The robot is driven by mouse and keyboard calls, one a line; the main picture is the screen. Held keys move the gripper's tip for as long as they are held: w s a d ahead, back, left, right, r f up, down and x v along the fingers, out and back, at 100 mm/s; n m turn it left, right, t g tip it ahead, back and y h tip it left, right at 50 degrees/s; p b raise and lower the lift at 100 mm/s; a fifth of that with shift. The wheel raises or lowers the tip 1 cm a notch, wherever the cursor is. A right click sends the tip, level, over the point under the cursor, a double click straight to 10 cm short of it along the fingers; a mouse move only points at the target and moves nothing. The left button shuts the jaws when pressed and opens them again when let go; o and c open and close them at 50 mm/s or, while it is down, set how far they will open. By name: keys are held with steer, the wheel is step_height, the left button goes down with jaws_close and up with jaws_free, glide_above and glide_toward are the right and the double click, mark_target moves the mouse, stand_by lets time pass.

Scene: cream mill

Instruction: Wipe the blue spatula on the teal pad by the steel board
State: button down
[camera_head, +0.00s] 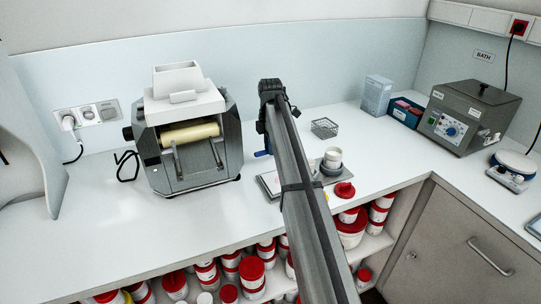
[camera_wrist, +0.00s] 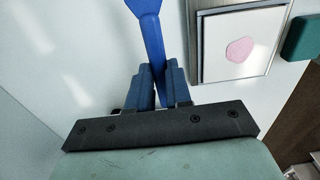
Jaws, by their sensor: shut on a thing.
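The blue spatula (camera_wrist: 149,28) is held between the two blue fingers of my gripper (camera_wrist: 156,78) in the wrist view. It points up the picture, and its wider end is cut off by the top edge. The steel board (camera_wrist: 280,66) lies to the right of the spatula, with a white sheet and a pink smear (camera_wrist: 240,49) on it. The teal pad (camera_wrist: 303,38) is just right of the board, partly out of frame. In the head view the board (camera_head: 269,184) shows left of my arm; my arm hides much of it, and I cannot make out the pad.
A roller mill (camera_head: 188,150) stands left on the counter. A bath unit (camera_head: 468,118) stands at right.

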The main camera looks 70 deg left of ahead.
step_height(320, 180, up, 4)
steer(key=shift+r, duration=0.15)
steer(key=s+d+m+g, duration=0.1)
steer(key=s+d+m, duration=0.2)
steer(key=d, duration=0.5)
steer(key=s+d+m+g, duration=0.1)
steer(key=s+d+m, duration=0.2)
steer(key=s+d, duration=0.3)
steer(key=d, duration=0.3)
steer(key=shift+s+d+g+y, duration=0.15)
steer(key=shift+d+g+y, duration=0.05)
steer(key=shift+g+y, duration=0.1)
steer(key=shift+w+x, duration=0.25)
steer(key=shift+x, duration=0.9)
steer(key=shift+w+x, duration=0.25)
steer(key=shift+x, duration=0.9)
steer(key=shift+d+f, duration=0.1)
steer(key=shift+f, duration=0.55)
